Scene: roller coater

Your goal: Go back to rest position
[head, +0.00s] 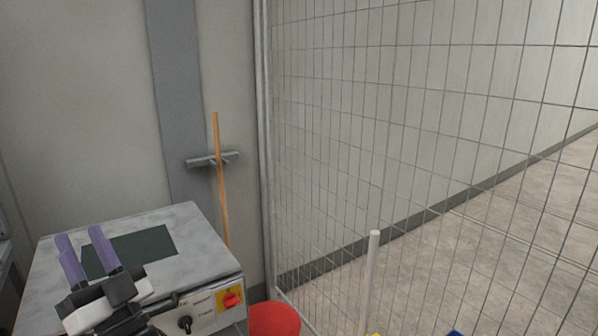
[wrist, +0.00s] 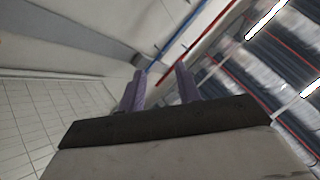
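My gripper (head: 84,250) shows at the lower left of the head view, in front of a grey metal machine top. Its two purple fingers point up and stand apart with a gap between them. In the wrist view my gripper (wrist: 160,88) also has its fingers apart, with nothing between them. The wrist view looks past the fingers at walls and what seems to be a ceiling with bright lights. No object is held.
The machine top (head: 185,222) carries a dark green plate (head: 150,248). Its front has a red switch (head: 231,299) and a black knob (head: 185,324). A red bucket (head: 273,321), a wooden pole (head: 221,190), a white pole (head: 370,280) and a wire mesh fence (head: 400,130) stand to the right.

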